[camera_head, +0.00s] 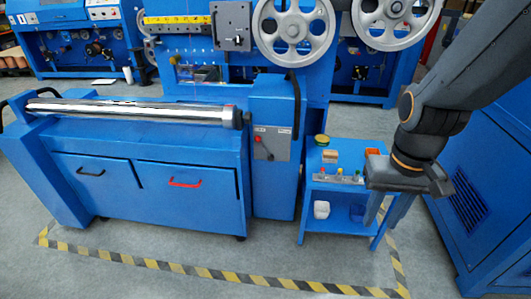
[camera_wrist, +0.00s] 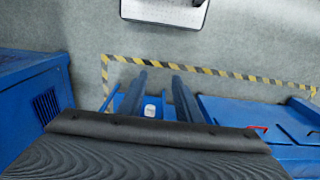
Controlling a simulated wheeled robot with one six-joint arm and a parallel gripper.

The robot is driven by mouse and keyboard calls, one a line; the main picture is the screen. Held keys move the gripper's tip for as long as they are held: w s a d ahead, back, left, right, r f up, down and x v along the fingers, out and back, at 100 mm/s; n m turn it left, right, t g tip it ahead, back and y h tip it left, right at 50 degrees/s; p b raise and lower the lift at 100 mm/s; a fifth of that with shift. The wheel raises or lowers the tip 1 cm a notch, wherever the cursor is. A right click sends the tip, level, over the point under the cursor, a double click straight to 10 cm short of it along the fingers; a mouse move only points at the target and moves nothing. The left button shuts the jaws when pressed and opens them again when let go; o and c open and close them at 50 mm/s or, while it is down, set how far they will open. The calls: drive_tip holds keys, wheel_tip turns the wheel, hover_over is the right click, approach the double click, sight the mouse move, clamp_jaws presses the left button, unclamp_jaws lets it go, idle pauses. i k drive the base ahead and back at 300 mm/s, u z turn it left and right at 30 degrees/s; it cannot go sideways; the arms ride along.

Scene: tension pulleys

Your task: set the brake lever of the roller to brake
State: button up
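The silver roller (camera_head: 130,109) lies across the top of a blue cabinet at left. At its right end, a grey panel (camera_head: 272,143) on a blue housing carries the brake lever (camera_head: 266,149), which has a red knob at its upper left and a thin arm slanting down to the right. The panel's labels are too small to read. My gripper (camera_head: 384,220) points down at the right side of the small blue cart, well right of the lever and apart from it. In the wrist view, its two fingers (camera_wrist: 159,78) are apart with nothing between them.
The small blue cart (camera_head: 311,222) holds small items on top and a white cup (camera_head: 321,209) below. A blue cabinet (camera_head: 473,205) stands at right. Yellow-black tape (camera_head: 215,275) marks the floor. Spoked wheels (camera_head: 293,30) hang behind. The floor in front is clear.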

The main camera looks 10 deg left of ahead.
sight(258, 138)
drive_tip(key=k, duration=0.6)
drive_tip(key=u, duration=0.6)
drive_tip(key=i, duration=1)
